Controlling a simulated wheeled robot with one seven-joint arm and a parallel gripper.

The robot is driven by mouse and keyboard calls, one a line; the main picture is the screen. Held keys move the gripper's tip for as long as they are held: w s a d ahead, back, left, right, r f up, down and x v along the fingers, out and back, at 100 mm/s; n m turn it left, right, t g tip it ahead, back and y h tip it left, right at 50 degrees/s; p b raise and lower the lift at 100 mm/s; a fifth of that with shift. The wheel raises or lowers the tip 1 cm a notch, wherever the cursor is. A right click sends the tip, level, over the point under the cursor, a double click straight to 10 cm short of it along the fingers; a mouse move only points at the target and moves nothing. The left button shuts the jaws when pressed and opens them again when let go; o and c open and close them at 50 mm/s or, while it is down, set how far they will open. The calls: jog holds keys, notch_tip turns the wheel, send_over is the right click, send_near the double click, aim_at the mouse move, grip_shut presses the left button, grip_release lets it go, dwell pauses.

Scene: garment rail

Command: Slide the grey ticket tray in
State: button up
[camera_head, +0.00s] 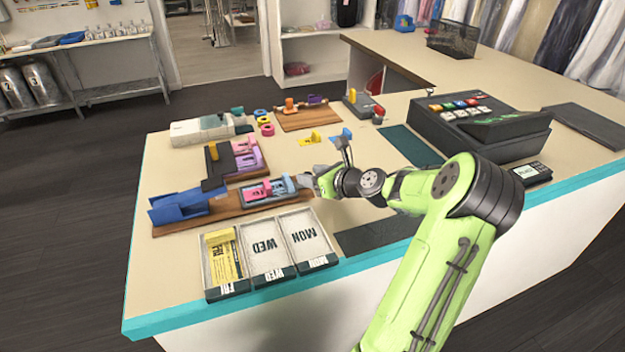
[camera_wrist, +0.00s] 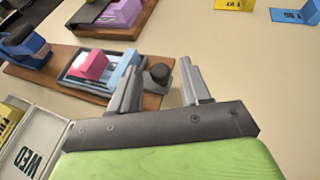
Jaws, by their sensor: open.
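The grey ticket tray (camera_head: 284,186) lies on a long wooden board and holds a pink and a light-blue piece; it also shows in the wrist view (camera_wrist: 70,76). A dark round knob (camera_wrist: 158,73) is at its right end. A blue housing (camera_head: 180,206) stands at the board's left end, with a strip of bare wood between it and the tray. My gripper (camera_head: 311,182) is at the tray's right end. In the wrist view its fingers (camera_wrist: 161,84) are apart, with the knob showing between them. I cannot tell whether they touch it.
A sectioned white tray (camera_head: 240,225) marked WED and MON, with yellow tickets, is in front. A board with purple pieces (camera_head: 247,160) is behind. A yellow ticket (camera_head: 310,139) lies farther back. A till (camera_head: 480,125) stands at the right.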

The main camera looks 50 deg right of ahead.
aim_at(284, 192)
jog(key=shift+w+f, duration=0.1)
jog(key=shift+w, duration=0.1)
grip_shut()
jog(key=w+a+p, duration=0.1)
jog(key=a, duration=0.1)
jog(key=w+a+p, duration=0.1)
jog(key=a, duration=0.1)
jog(key=w+a+p, duration=0.1)
jog(key=a, duration=0.1)
jog(key=shift+a, duration=0.3)
grip_release()
jog(key=shift+w+a, duration=0.1)
jog(key=shift+a, duration=0.05)
